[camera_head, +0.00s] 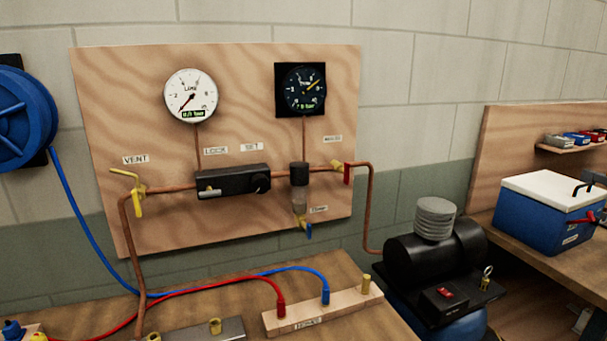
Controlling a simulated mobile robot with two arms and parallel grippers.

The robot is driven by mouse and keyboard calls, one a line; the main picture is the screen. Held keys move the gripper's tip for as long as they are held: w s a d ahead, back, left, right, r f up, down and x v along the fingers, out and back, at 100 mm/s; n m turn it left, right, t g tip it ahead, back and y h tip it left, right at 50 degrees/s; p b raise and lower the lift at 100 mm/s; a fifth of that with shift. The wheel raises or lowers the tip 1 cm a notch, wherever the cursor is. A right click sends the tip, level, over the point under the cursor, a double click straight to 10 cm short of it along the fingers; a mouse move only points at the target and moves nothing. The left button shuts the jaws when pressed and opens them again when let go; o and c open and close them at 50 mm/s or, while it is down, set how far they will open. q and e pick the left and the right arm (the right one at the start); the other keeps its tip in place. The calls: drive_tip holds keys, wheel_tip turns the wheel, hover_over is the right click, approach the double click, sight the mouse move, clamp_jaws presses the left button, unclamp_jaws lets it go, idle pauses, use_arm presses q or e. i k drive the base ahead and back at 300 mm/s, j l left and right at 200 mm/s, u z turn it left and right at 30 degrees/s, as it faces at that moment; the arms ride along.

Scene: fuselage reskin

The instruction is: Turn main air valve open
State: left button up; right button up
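A valve with a red lever (347,174) and a yellow body sits on the copper pipe at the right side of the wooden wall board. A small label (333,138) is above it, too small to read surely. The red lever hangs down, across the roughly level pipe. The valve is unobstructed, and nothing touches it. Neither of my grippers can be made out in the head view.
The wooden board (235,80) also carries two gauges, a black regulator (233,182), a yellow vent valve (137,190) and a blue-handled drain valve (308,230). A black compressor (435,255) stands below right. A blue cool box (535,220) is on the right bench.

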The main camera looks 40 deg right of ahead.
sight(345, 171)
drive_tip(key=z, duration=1.6)
